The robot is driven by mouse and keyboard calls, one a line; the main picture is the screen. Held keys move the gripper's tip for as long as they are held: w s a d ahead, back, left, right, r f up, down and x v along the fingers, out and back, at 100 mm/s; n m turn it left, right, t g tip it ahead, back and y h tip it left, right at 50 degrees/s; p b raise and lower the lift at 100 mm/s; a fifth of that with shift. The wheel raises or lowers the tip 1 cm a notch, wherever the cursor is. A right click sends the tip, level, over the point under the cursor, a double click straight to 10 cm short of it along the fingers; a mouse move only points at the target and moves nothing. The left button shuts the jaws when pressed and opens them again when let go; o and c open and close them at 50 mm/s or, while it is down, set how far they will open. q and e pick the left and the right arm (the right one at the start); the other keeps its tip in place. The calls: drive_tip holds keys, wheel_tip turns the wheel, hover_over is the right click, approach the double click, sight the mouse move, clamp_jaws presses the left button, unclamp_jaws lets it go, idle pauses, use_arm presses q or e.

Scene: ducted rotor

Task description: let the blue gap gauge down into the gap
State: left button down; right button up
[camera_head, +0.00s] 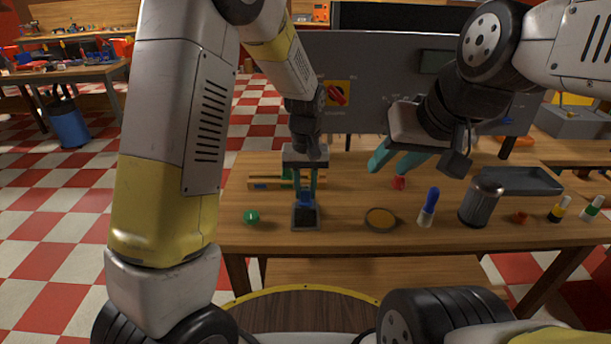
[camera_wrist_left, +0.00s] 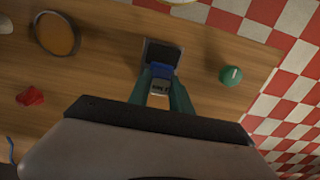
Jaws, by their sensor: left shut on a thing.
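The blue gap gauge (camera_head: 305,199) is between the teal fingertips of my left gripper (camera_head: 306,190), which is shut on it and points down at the table. In the left wrist view the gauge (camera_wrist_left: 161,70) shows a blue end and a grey labelled part between the fingers (camera_wrist_left: 161,92). A small grey-framed block with a dark face (camera_head: 306,216) stands right at the gauge; it also shows in the wrist view (camera_wrist_left: 163,53). I cannot tell whether the gauge touches it. No gap is clearly visible. My right gripper (camera_head: 396,163) is open and empty, above the table.
A green knob (camera_head: 251,217), a round amber dish (camera_head: 381,219), a blue-capped bottle (camera_head: 428,207) and a dark metal canister (camera_head: 481,203) stand nearby. A red piece (camera_head: 399,183) lies behind the dish. A grey tray (camera_head: 522,181) is at the right. The table front (camera_head: 350,240) is clear.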

use_arm(q)
drive_tip(key=shift+f, duration=1.25)
idle(0.4)
idle(0.5)
drive_tip(key=c, duration=1.1)
unclamp_jaws()
wheel_tip(320, 180, up, 8)
drive_tip(key=shift+f, duration=0.2)
drive_tip(key=s+a+r+t+h, duration=0.1)
drive_tip(key=s+a+r, duration=0.3)
drive_tip(key=r, duration=0.2)
drive_tip(key=s+a+r+t+h, duration=0.1)
drive_tip(key=s+a+r+t, duration=0.1)
drive_tip(key=s+a+r, duration=0.3)
drive_tip(key=s+a+r+t, duration=0.1)
drive_tip(key=s+a+r, duration=0.1)
drive_tip(key=s, duration=0.3)
drive_tip(key=s+a+r+t, duration=0.2)
drive_tip(key=s+a, duration=0.1)
drive_tip(key=s, duration=0.2)
drive_tip(key=shift+s+r+m, duration=0.3)
drive_tip(key=shift+r, duration=0.1)
